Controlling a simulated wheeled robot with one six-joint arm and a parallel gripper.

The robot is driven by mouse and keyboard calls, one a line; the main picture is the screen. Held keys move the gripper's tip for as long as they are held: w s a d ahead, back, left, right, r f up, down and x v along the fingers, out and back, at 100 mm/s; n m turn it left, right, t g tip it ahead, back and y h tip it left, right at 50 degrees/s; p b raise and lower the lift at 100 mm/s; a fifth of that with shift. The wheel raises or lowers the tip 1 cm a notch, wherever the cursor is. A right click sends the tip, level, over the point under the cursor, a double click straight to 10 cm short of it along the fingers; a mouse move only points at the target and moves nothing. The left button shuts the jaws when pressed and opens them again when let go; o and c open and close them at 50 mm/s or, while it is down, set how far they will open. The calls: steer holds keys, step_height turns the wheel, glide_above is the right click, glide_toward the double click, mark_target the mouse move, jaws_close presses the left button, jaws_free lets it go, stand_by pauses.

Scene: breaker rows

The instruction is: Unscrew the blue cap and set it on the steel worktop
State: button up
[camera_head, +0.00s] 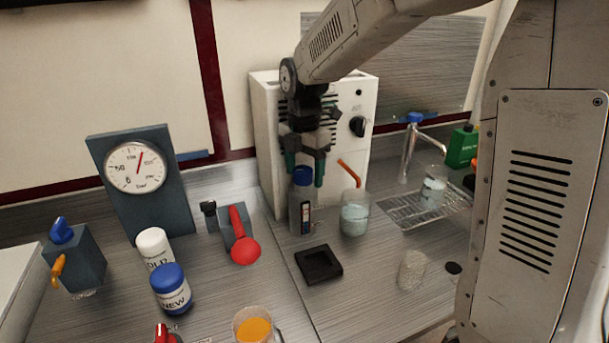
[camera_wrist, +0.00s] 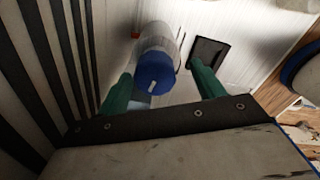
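A bottle (camera_head: 301,212) with a blue cap (camera_head: 302,176) stands upright on the steel worktop (camera_head: 220,310), in front of a white vented cabinet. The cap is on the bottle's top. My gripper (camera_head: 305,173) points down over it, with one green finger on each side of the cap. In the wrist view my gripper (camera_wrist: 161,74) is open, and the blue cap (camera_wrist: 155,72) lies between the fingers with gaps visible on both sides. The bottle body (camera_wrist: 160,38) shows beyond the cap. I cannot tell exactly how far the fingertips reach down past the cap.
The white cabinet (camera_head: 265,140) stands close behind. A beaker with an orange straw (camera_head: 355,212) is close on the right. A black square tray (camera_head: 318,264) lies in front. A red-handled lever (camera_head: 240,235) and a blue-lidded jar (camera_head: 171,290) are left. Bare worktop lies between them.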

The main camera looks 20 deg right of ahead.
steer(key=shift+w+a, duration=0.2)
steer(key=shift+w, duration=0.05)
steer(key=m, duration=0.3)
steer(key=shift+a, duration=0.2)
steer(key=m, duration=0.3)
steer(key=shift+w+d, duration=0.15)
steer(key=shift+d, duration=0.25)
steer(key=m, duration=1)
steer(key=shift+w+d+f+m, duration=0.1)
steer(key=shift+d+m, duration=0.1)
steer(key=shift+m, duration=0.1)
steer(key=shift+a+m, duration=0.15)
steer(key=shift+m, duration=0.65)
steer(key=shift+a, duration=0.1)
steer(key=shift+s, duration=0.25)
